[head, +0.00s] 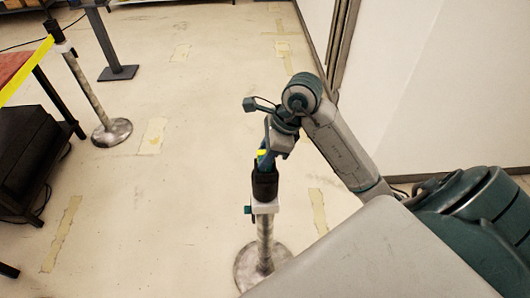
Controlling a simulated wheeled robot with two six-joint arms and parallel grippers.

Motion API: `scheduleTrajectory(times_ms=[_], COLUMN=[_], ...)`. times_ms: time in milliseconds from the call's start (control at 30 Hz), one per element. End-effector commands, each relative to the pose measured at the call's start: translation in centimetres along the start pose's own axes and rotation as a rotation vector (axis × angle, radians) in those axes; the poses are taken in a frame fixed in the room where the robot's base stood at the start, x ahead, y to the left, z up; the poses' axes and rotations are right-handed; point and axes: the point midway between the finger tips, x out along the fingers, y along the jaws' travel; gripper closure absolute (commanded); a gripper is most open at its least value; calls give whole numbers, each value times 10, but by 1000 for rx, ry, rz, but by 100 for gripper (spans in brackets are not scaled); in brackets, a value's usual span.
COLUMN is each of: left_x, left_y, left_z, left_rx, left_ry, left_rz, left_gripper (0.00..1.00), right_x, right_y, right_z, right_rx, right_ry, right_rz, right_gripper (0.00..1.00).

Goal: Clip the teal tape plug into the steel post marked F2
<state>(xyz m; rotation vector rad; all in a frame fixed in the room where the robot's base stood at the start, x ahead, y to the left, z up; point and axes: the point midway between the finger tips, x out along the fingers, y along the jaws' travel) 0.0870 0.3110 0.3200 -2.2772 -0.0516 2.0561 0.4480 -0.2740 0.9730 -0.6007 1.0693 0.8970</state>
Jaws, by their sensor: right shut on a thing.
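My right gripper (266,162) is shut at the top of a nearby steel post (265,238). A blue-teal piece with a bright yellow patch (262,154) shows at its fingers. It looks like the teal tape plug, but it is mostly hidden. The post stands upright, with a black head (265,184) and a white collar (264,207). The fingers overlap the black head; I cannot tell whether they touch it. A small dark teal piece (247,210) sticks out at the collar's left side. No F2 mark is readable. My left gripper is out of view.
Another steel post (88,85) stands at the far left, with yellow tape (24,70) running left along a red-topped table (13,64). A black box (28,147) sits under it. A grey stand (118,73) is behind. The middle floor is open; a white wall is right.

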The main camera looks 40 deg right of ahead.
Motion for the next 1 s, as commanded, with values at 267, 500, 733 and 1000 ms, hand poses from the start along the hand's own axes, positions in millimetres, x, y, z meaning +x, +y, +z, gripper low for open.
scheduleTrajectory(times_ms=[267,500,733,1000], left_x=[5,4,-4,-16], left_y=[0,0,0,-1], left_z=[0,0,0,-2], left_rx=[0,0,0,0], left_ry=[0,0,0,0], left_rz=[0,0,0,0], left_gripper=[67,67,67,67], right_x=[4,4,-9,-30], right_y=[0,0,0,0], right_z=[-2,-2,-1,-1], right_rx=[0,0,-2,-1], right_ry=[0,0,2,1], right_rz=[0,0,-2,-2], right_gripper=[63,60,60,60])
